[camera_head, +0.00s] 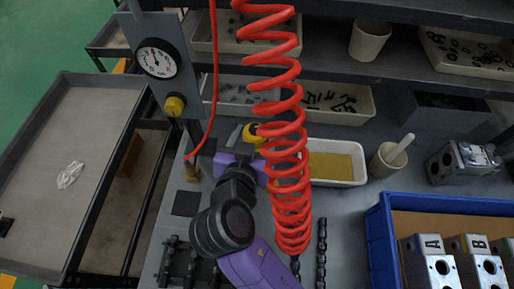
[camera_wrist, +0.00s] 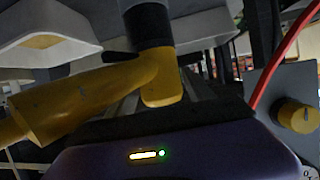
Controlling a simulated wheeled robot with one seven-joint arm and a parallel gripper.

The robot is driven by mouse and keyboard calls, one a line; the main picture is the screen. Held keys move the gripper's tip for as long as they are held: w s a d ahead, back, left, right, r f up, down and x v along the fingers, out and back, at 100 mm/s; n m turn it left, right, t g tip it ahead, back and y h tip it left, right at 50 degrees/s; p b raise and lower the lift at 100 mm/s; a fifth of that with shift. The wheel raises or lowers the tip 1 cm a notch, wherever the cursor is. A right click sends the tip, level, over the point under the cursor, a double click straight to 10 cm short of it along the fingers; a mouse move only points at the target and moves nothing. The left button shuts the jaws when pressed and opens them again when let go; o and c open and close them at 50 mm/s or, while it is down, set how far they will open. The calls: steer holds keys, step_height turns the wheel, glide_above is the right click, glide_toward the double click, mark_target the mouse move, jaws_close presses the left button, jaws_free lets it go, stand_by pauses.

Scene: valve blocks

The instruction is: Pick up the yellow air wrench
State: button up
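The yellow air wrench (camera_head: 253,136) is at the back of the bench in the head view, partly hidden by the red coiled hose and my arm. In the wrist view its yellow body (camera_wrist: 85,98) lies close in front of my gripper, with a dark upper part (camera_wrist: 148,28) and a short yellow end pointing down toward the gripper. My purple gripper (camera_head: 243,152) is at the wrench in the head view. In the wrist view the dark front edge of my gripper (camera_wrist: 165,112) is just below the yellow end. The fingers are mostly hidden, so their closure and contact are unclear.
The red coiled hose (camera_head: 284,130) hangs in front of the wrench. A gauge post with a yellow knob (camera_head: 175,105) stands left. A white tray of yellow material (camera_head: 357,160), a cup with a pestle (camera_head: 384,160) and a blue crate (camera_head: 379,222) are to the right.

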jaws_close()
steer(key=shift+r, duration=0.2)
